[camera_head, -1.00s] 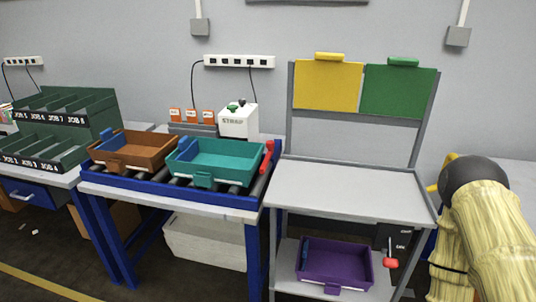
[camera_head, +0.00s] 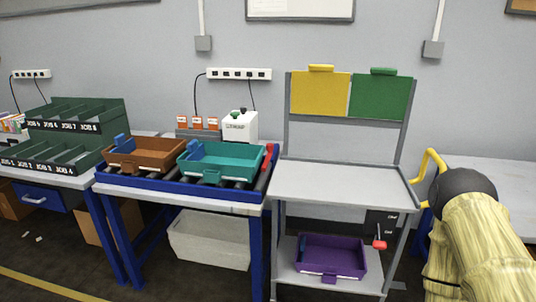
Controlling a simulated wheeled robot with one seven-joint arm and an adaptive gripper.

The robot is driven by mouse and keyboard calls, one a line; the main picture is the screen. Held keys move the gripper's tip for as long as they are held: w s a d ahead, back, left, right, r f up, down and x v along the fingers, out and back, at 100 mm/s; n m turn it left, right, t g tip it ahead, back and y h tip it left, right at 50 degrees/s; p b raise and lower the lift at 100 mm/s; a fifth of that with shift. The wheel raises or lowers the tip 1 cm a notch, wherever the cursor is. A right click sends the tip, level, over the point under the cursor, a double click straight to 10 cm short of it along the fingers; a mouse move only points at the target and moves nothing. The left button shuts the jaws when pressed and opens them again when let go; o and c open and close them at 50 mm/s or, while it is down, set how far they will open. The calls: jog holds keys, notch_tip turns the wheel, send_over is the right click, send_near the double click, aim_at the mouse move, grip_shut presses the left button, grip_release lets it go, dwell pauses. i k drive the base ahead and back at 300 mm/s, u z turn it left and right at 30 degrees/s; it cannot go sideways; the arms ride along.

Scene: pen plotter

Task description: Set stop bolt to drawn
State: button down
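A red upright piece (camera_head: 268,157) stands at the right end of the blue roller stand (camera_head: 237,194), close to the teal tray. Another red-ended lever (camera_head: 379,243) sits under a dark labelled plate (camera_head: 383,222) at the right side of the grey cart. I cannot tell for sure which of the two is the stop bolt, or read its setting. My arm, in a pale yellow sleeve with a dark rounded joint, fills the lower right. My gripper does not show.
A brown tray (camera_head: 144,158) and a teal tray (camera_head: 220,164) sit on the rollers. The grey cart (camera_head: 335,188) has a bare top and a purple tray (camera_head: 332,263) below. Green bins (camera_head: 75,112) stand left.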

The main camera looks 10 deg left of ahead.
aim_at(269, 146)
jog(key=z, duration=1.15)
jog(key=i, duration=0.95)
jog(key=u, duration=2.25)
